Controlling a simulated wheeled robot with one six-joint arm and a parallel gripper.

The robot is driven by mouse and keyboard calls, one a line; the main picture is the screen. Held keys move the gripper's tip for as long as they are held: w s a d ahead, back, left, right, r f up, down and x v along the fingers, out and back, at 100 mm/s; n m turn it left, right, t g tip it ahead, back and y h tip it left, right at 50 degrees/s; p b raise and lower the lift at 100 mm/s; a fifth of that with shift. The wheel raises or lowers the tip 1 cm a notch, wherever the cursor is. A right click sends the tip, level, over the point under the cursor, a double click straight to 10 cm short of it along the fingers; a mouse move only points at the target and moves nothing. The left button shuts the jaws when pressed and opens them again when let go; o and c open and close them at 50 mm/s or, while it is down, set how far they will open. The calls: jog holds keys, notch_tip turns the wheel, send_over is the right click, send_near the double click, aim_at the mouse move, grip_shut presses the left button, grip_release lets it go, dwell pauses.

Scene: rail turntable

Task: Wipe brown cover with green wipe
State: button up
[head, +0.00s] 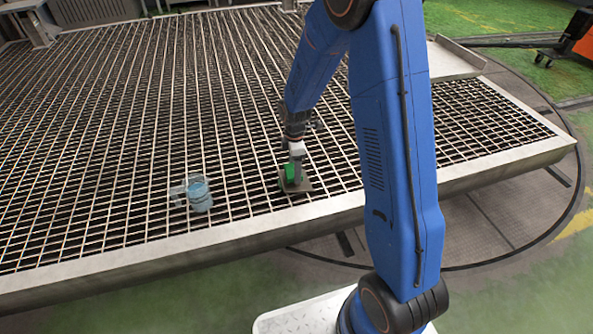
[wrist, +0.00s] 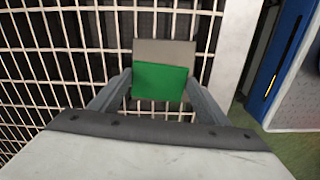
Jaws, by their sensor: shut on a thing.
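The green wipe (wrist: 160,82) is between the two fingers of my gripper (wrist: 159,92) in the wrist view. My gripper is shut on it. The brown cover (wrist: 165,50) is a flat grey-brown square lying on the grating, partly hidden under the wipe. In the head view the green wipe (head: 291,174) is at the tip of my gripper (head: 296,162), over the brown cover (head: 303,186). The wipe looks to be on or just above the cover; I cannot tell if they touch.
A light blue mug (head: 200,196) stands on the metal grating (head: 120,130), left of the cover. The grating's raised front edge (head: 250,226) runs close in front of the cover. A metal tray (head: 452,60) is at the back right. The grating behind the cover is clear.

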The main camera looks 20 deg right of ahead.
jog(key=shift+w, duration=0.85)
jog(key=shift+s+r, duration=0.1)
jog(key=shift+s, duration=2.45)
notch_tip(320, 180, up, 8)
